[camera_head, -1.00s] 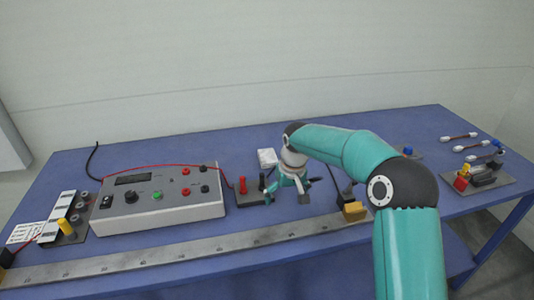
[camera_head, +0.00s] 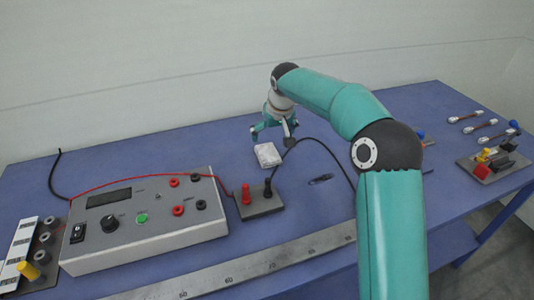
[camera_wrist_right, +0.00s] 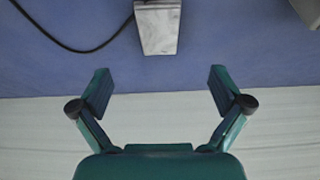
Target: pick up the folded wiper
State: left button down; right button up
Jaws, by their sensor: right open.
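The folded wiper (camera_head: 268,155) is a small white, faintly marked pad lying flat on the blue bench, behind the black-and-red terminal block. My right gripper (camera_head: 272,134) is open and empty, just behind and above the wiper in the head view. In the right wrist view the wiper (camera_wrist_right: 157,28) shows at the top centre, in line with the gap between the open fingers (camera_wrist_right: 162,92) but beyond their tips. The fingers do not touch it. My left gripper is in neither view.
A grey meter box (camera_head: 145,222) stands left of the terminal block (camera_head: 258,202). A black cable (camera_head: 330,153) curves right of the wiper. A steel ruler (camera_head: 250,266) runs along the front. Cable samples (camera_head: 480,129) and a clamp block (camera_head: 493,163) lie at the right.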

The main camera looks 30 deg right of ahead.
send_over(268, 152)
jog(key=s, duration=0.3)
jog(key=f, duration=0.4)
jog(key=a+f, duration=0.1)
jog(key=shift+w+f+p, duration=0.25)
jog(key=shift+f+p, duration=0.1)
jog(key=shift+f, duration=0.05)
jog(key=shift+w+d+f+p, duration=0.15)
jog(key=shift+w+f+p, duration=0.15)
jog(key=shift+f, duration=0.2)
jog(key=p+x, duration=0.1)
jog(key=x, duration=0.2)
jog(key=shift+w+d+f, duration=0.1)
jog(key=shift+d+f, duration=0.05)
jog(key=shift+f, duration=0.05)
jog(key=shift+w+f, duration=0.1)
jog(key=shift+f, duration=0.15)
jog(key=shift+f, duration=0.25)
jog(key=c, duration=1.2)
jog(key=shift+r, duration=0.1)
